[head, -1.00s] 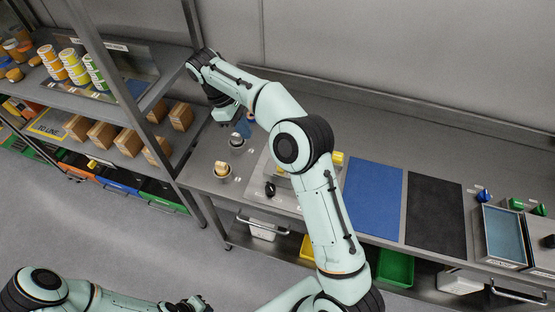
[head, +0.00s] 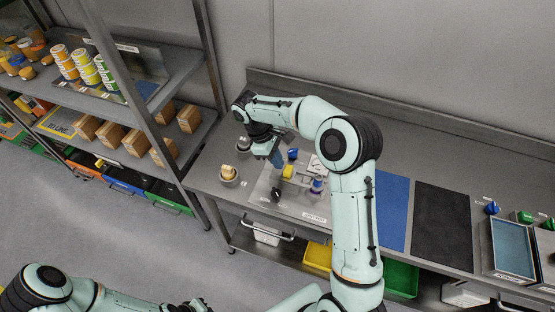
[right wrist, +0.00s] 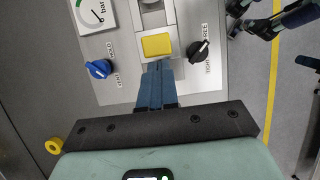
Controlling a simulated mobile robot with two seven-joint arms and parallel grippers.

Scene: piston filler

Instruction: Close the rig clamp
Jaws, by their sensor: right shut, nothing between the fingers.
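The test rig's grey plate (head: 265,188) lies on the bench. On it are a yellow block (head: 288,172), a black knob (head: 276,195) in front and a blue knob (head: 292,154) behind. The right wrist view shows the yellow block (right wrist: 157,45) between the blue knob (right wrist: 99,69) and the black knob (right wrist: 199,50), which has a FREE label. My right gripper (head: 277,162) is shut and empty, its blue fingers (right wrist: 157,75) pointing at the yellow block's near edge; contact is unclear. My left gripper (head: 190,304) is low at the bottom edge, its jaws unclear.
A round holder (head: 229,177) stands left of the rig. A white gauge (right wrist: 95,14) is on the plate. Blue (head: 391,205) and black mats (head: 440,225) lie to the right, then a tray (head: 512,248). Shelving (head: 185,75) rises at the left.

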